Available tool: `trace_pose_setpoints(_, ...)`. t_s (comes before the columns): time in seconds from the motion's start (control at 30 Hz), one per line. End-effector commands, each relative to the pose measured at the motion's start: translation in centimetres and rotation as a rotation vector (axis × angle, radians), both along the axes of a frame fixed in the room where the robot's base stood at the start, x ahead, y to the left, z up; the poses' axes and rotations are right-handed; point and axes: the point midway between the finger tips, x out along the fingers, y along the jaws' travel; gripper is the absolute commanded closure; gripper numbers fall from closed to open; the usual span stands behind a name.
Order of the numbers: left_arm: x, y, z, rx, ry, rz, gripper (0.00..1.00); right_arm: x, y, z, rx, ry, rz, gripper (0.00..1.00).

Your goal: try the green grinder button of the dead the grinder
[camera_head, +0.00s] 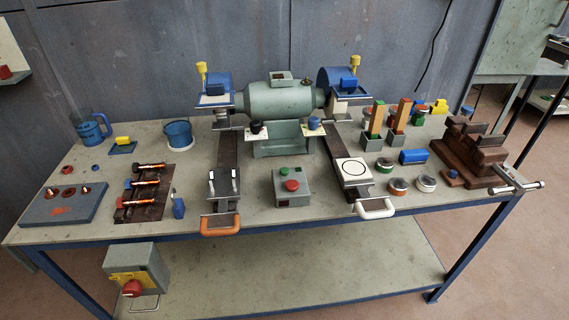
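The green button (283,171) sits on a small grey control box (293,197) at the front middle of the bench. A larger red button (291,185) is on the same box, just in front of the green one. The bench grinder (280,100) stands behind the box, with a grey-green motor body and a blue guard (217,82) on the left and another (336,76) on the right. Whether its wheels turn cannot be told. Neither of my grippers shows in this view, and nothing covers the buttons.
Dark rails flank the box, with an orange handle (221,225) left and a white handle (375,208) right. A brown vise (475,150) stands at the right. A grey switch box (137,262) with a red knob (132,287) on yellow hangs below the front edge.

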Motion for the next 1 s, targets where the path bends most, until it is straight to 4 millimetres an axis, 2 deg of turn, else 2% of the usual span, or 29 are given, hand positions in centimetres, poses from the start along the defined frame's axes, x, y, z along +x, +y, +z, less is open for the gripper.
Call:
trace_pose_setpoints(0.47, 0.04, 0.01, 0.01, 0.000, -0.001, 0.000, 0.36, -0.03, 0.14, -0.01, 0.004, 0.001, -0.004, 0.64)
trace_pose_setpoints(0.77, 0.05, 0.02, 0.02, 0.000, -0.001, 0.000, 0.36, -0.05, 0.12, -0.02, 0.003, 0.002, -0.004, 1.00)
trace_pose_setpoints(1.0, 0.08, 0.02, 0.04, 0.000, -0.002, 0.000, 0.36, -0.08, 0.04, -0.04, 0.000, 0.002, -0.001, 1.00)
